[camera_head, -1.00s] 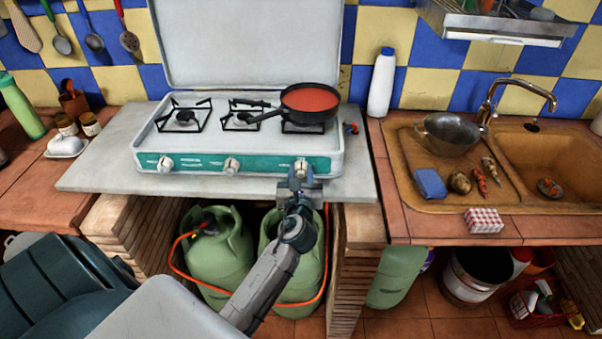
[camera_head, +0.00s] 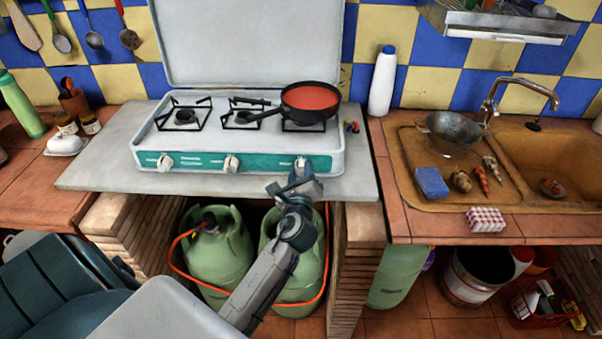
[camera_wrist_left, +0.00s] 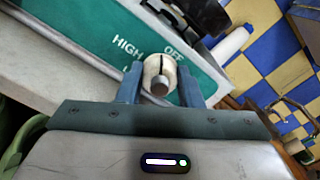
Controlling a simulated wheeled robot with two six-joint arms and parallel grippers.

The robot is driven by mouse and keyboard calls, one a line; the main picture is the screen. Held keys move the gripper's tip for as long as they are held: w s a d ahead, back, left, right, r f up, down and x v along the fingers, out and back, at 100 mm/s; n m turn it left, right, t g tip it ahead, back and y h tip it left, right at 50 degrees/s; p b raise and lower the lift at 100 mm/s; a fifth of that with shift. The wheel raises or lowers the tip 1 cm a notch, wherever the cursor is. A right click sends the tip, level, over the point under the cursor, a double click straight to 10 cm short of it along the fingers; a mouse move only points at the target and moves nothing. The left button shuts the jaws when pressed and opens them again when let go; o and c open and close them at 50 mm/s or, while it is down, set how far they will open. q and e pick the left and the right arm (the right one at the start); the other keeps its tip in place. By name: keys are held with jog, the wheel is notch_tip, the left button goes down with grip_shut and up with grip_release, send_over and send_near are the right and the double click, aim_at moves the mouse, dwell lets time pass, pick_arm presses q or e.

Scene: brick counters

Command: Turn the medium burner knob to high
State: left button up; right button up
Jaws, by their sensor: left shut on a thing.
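The white gas stove (camera_head: 225,143) has a green front panel with three white knobs: a left knob (camera_head: 165,162), a middle knob (camera_head: 231,164) and a right knob (camera_head: 301,163). My left gripper (camera_head: 301,176) is at the right knob, its fingers shut on it from the front. In the left wrist view the right knob (camera_wrist_left: 160,72) sits between the two blue fingertips (camera_wrist_left: 160,88). The words HIGH and OFF show on the panel beside it, and a dark line marks the knob's face. My right gripper is not in view.
A black pan (camera_head: 309,101) with red contents sits on the right burner, its handle pointing left. Green gas bottles (camera_head: 215,262) with an orange hose stand below. A white bottle (camera_head: 381,82) stands right of the stove, near the sink (camera_head: 556,165).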

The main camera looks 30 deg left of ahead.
pick_arm(q)
jog(key=n+b, duration=0.1)
jog(key=n, duration=0.1)
jog(key=n+b, duration=0.1)
jog(key=n, duration=0.2)
jog(key=shift+f+n, duration=0.2)
jog(key=shift+n, duration=0.1)
jog(key=n+b, duration=0.1)
jog(key=n, duration=0.2)
jog(key=shift+b, duration=0.3)
jog(key=shift+f+n, duration=0.1)
jog(key=shift+n, duration=0.3)
jog(key=shift+n+b, duration=0.55)
jog(key=shift+n, duration=0.45)
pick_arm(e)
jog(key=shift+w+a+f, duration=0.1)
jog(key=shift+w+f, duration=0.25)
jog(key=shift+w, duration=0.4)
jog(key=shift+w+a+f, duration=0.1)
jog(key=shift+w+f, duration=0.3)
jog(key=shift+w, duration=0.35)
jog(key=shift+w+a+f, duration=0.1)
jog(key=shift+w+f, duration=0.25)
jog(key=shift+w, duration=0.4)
pick_arm(q)
jog(key=o, duration=1)
jog(key=shift+s, duration=0.1)
